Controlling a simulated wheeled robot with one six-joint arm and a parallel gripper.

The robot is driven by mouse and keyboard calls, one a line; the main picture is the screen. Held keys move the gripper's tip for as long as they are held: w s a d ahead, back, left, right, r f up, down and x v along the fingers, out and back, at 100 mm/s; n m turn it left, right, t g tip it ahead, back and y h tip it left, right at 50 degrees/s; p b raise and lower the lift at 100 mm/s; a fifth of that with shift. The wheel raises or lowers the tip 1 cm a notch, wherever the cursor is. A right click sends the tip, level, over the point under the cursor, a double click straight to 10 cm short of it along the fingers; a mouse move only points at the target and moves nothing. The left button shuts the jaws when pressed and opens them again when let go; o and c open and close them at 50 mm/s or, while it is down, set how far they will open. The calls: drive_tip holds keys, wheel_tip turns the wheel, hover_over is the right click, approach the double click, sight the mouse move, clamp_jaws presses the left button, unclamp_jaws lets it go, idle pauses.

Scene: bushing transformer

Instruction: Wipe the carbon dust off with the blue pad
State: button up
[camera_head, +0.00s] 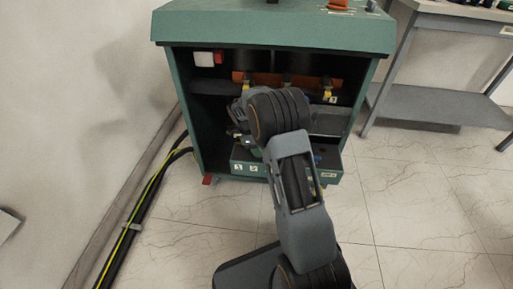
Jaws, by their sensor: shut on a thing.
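My gripper (241,113) is inside the open front of a green transformer cabinet (275,32), left of my arm's elbow. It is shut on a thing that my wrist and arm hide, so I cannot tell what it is. I cannot make out the blue pad for certain. A small blue spot (317,157) shows in the low drawer (243,168), right of my arm. No carbon dust can be told apart from the dark interior. Dark bushings with an orange bar (262,78) and yellow tags (328,92) line the upper bay.
Thick black cables (136,222) with a yellow-green wire run along the floor at left, by the wall. A grey metal bench (440,103) stands at right. An orange part (338,4) lies on the cabinet top. The tiled floor at right is clear.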

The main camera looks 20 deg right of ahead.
sight(250, 154)
drive_tip(key=shift+s+d+f, duration=0.1)
drive_tip(key=shift+s+d, duration=0.15)
drive_tip(key=shift+d, duration=0.3)
drive_tip(key=shift+s+d, duration=0.25)
drive_tip(key=shift+d, duration=0.3)
drive_tip(key=shift+s, duration=0.3)
drive_tip(key=shift+a, duration=0.4)
drive_tip(key=shift+w+a+f, duration=0.1)
drive_tip(key=shift+w+a, duration=0.35)
drive_tip(key=shift+a, duration=0.35)
drive_tip(key=shift+w+a+f, duration=0.1)
drive_tip(key=shift+w+a, duration=0.3)
drive_tip(key=shift+a, duration=0.45)
drive_tip(key=shift+w+a+f, duration=0.1)
drive_tip(key=shift+w+a, duration=0.35)
drive_tip(key=shift+a, duration=0.35)
drive_tip(key=shift+w+a+r, duration=0.1)
drive_tip(key=shift+w+a, duration=0.3)
drive_tip(key=shift+a, duration=0.3)
drive_tip(key=shift+w+a+r, duration=0.1)
drive_tip(key=shift+w+a, duration=0.35)
drive_tip(key=shift+a, duration=0.25)
drive_tip(key=shift+w+a, duration=0.4)
drive_tip(key=shift+a, duration=0.3)
drive_tip(key=shift+r, duration=0.1)
